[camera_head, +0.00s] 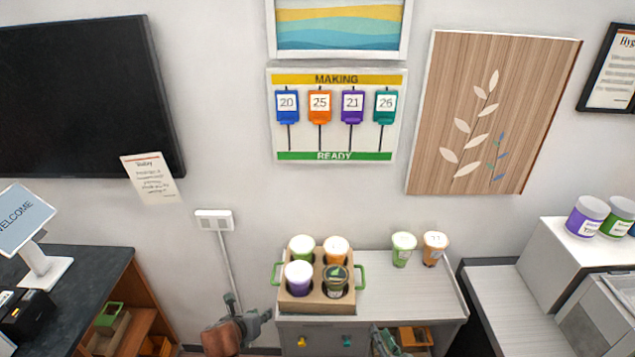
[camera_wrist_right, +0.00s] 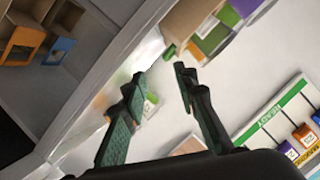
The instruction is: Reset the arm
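My left gripper (camera_head: 248,308) is at the bottom of the head view, left of the counter with the cup carrier. Its two fingers look spread, with nothing seen between them. My right gripper (camera_head: 384,343) is low in front of the counter, partly cut off by the frame's bottom edge. In the right wrist view its two green-padded fingers (camera_wrist_right: 160,74) are apart with nothing gripped. The cardboard carrier (camera_head: 310,304) with green handles stands on the counter. It holds a green cup (camera_head: 302,246), orange cup (camera_head: 336,248), purple cup (camera_head: 298,276) and dark-lidded cup (camera_head: 336,279).
A green cup (camera_head: 403,248) and an orange cup (camera_head: 434,247) stand behind on the counter (camera_head: 405,300). A Making/Ready board (camera_head: 337,114) hangs above. A dark-topped desk (camera_head: 85,280) is at left; a white unit (camera_head: 555,270) with tubs is at right.

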